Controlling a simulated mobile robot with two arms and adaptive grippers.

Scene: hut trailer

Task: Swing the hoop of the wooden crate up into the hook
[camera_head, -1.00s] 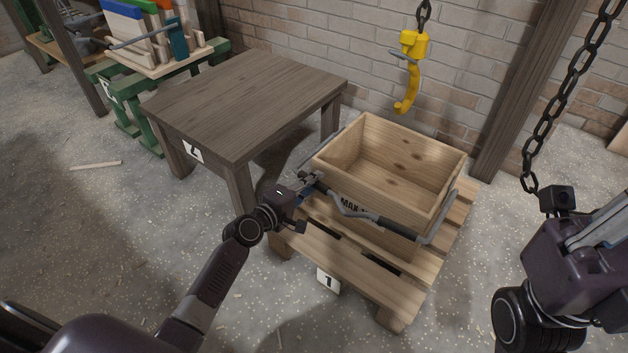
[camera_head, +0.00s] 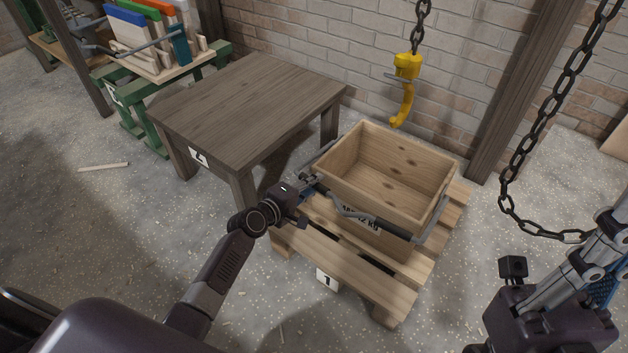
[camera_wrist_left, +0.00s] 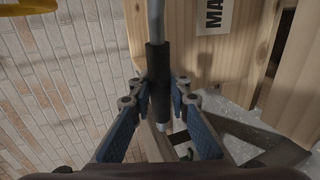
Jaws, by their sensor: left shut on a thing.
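The open wooden crate (camera_head: 375,205) sits upright on a pallet. Its grey metal hoop (camera_head: 434,228) hangs low across the crate's front, with a dark sleeve (camera_head: 394,229) near the right. My left gripper (camera_head: 309,184) is shut on the hoop at its left part, by the crate's front left corner. In the left wrist view a dark sleeve of the hoop (camera_wrist_left: 158,75) lies between the fingers (camera_wrist_left: 158,98). The yellow hook (camera_head: 404,95) hangs on a chain above and behind the crate, apart from the hoop. My right gripper (camera_head: 605,255) is at the right edge, partly cut off.
A dark wooden table (camera_head: 250,105) stands close to the crate's left. The pallet (camera_head: 345,270) extends in front of the crate. A loose dark chain (camera_head: 512,170) hangs at the right and loops toward my right gripper. A brick wall and a post stand behind.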

